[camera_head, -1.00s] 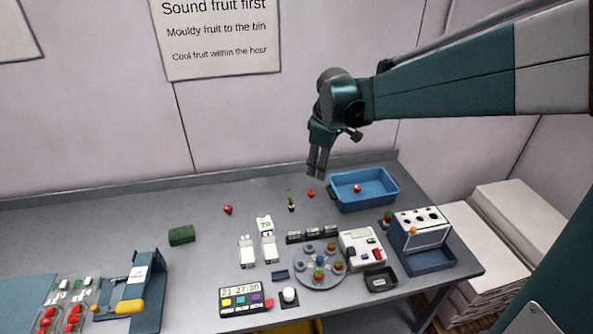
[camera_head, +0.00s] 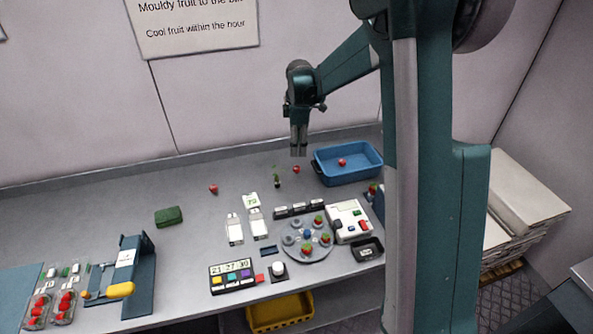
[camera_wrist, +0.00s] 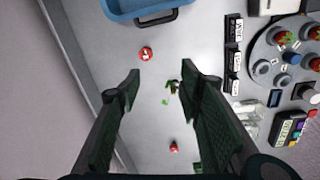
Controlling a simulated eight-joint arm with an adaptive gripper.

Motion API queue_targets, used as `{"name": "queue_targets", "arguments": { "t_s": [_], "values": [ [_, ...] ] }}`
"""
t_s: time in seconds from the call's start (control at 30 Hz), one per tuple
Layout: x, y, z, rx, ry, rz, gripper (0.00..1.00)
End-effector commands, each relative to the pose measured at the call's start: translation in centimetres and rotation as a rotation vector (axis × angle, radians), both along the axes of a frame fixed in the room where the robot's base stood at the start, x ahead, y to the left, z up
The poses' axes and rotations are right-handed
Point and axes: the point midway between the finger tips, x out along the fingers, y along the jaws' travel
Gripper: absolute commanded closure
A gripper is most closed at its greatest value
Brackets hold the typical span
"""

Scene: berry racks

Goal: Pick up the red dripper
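I cannot pick out with certainty a thing that is a red dripper. Two small red round items lie loose on the grey table: one (camera_head: 296,169) near the blue tub, with a pale mark in the wrist view (camera_wrist: 146,54), and one (camera_head: 213,188) further left, also in the wrist view (camera_wrist: 173,147). A small dark green sprig-like item (camera_head: 278,180) stands between them; it shows in the wrist view (camera_wrist: 172,87). My gripper (camera_head: 299,152) points down above the table's back part. In the wrist view its fingers (camera_wrist: 160,82) are apart with nothing held.
A blue tub (camera_head: 322,179) with a red item inside stands at the back right. A round carousel (camera_head: 292,252), a white device (camera_head: 346,208), white bottles (camera_head: 234,230) and a timer (camera_head: 232,276) stand in front. A green block (camera_head: 168,216) lies left. The back left is clear.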

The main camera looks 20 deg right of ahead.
Motion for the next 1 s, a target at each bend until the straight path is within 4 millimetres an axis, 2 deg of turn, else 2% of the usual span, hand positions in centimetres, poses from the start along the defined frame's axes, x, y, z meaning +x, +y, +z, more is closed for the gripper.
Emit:
{"name": "queue_targets", "arguments": {
  "t_s": [0.2,0.4,0.6,1.0],
  "values": [
    [2.7,-0.5,-4.0,-0.004,0.039,0.095,0.64],
    [4.1,-0.7,-6.6,-0.004,0.065,0.160,0.64],
    [4.6,-0.9,-7.7,-0.003,0.075,0.187,0.64],
    [4.6,-0.9,-7.9,-0.003,0.076,0.188,0.64]
  ]
}}
